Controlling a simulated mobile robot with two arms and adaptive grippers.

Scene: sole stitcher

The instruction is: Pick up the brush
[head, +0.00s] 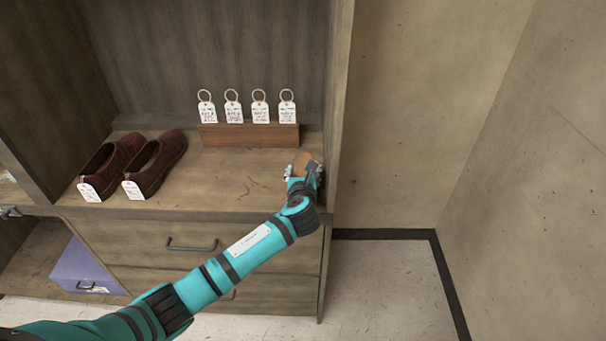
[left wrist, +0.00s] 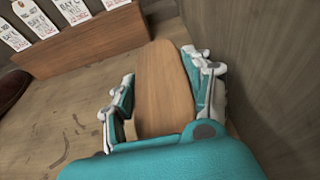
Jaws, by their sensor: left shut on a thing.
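The brush (head: 303,160) is at the right end of the wooden shelf, close to the cabinet's right side wall. Only its plain wooden top shows in the head view; bristles are not visible. My left gripper (head: 303,173) is shut on it. In the left wrist view the brush (left wrist: 164,90) is a long, rounded wooden block between the two fingers of my left gripper (left wrist: 165,95). I cannot tell whether the brush still touches the shelf.
Dark red shoes (head: 155,163) with white tags stand on the shelf's left (head: 225,185). A wooden block (head: 250,137) holding several ringed tags stands behind the brush. Drawers (head: 190,240) lie below, and a purple box (head: 85,268) sits lower left. Floor at right is clear.

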